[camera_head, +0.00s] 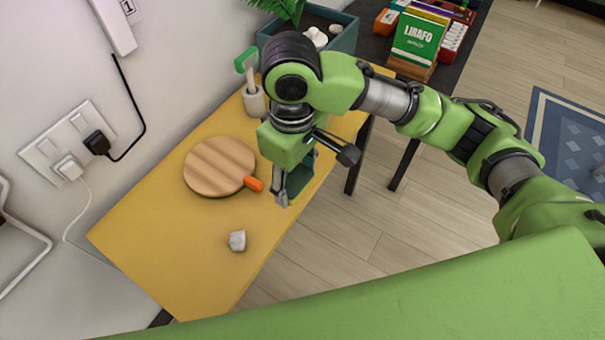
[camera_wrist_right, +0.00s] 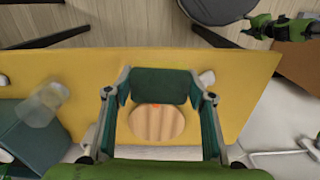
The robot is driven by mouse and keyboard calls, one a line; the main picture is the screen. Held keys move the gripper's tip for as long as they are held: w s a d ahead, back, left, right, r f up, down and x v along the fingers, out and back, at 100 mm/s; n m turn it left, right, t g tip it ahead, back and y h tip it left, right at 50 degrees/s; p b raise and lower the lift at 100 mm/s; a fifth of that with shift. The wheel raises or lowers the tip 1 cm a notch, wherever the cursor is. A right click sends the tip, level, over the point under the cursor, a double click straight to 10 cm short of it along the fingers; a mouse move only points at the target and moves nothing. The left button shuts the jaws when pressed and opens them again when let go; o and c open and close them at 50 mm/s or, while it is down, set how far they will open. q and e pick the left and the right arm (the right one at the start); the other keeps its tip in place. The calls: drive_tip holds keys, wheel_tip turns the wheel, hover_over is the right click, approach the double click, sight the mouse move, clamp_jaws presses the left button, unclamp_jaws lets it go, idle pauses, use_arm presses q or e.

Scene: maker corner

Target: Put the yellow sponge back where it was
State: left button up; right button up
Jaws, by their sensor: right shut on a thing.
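My right gripper (camera_head: 287,192) is above the yellow table's right edge, beside the round wooden board. In the right wrist view, its two fingers (camera_wrist_right: 160,92) are shut on a dark green block (camera_wrist_right: 160,84), one at each end. The block shows dark teal in the head view (camera_head: 301,176).
A planter (camera_head: 343,42) stands behind. The table's near-left part is clear.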

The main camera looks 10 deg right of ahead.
drive_tip(key=shift+s+a+f+n, duration=0.1)
drive_tip(key=shift+a+f+n, duration=0.2)
drive_tip(key=shift+a, duration=0.25)
drive_tip(key=shift+f, duration=0.15)
drive_tip(key=w+d+f, duration=0.1)
drive_tip(key=w+f, duration=0.2)
drive_tip(key=w, duration=0.1)
drive_tip(key=w+d+f, duration=0.2)
drive_tip(key=w+f, duration=0.1)
drive_tip(key=w, duration=0.1)
drive_tip(key=w+d+f, duration=0.2)
drive_tip(key=w+f, duration=0.1)
drive_tip(key=w, duration=0.1)
drive_tip(key=shift+w+d, duration=0.1)
drive_tip(key=shift+w+d+f, duration=0.1)
drive_tip(key=shift+w+f, duration=0.1)
drive_tip(key=shift+f, duration=0.05)
use_arm(q)
drive_tip(key=shift+d+r+p, duration=0.15)
drive_tip(key=shift+r+p, duration=0.1)
drive_tip(key=shift+p, duration=0.2)
use_arm(e)
drive_tip(key=shift+w+f, duration=0.1)
drive_tip(key=shift+f, duration=1.5)
use_arm(q)
drive_tip(key=shift+r, duration=0.1)
use_arm(e)
drive_tip(key=shift+f, duration=0.2)
drive_tip(key=o, duration=1.1)
drive_tip(key=shift+o, duration=0.2)
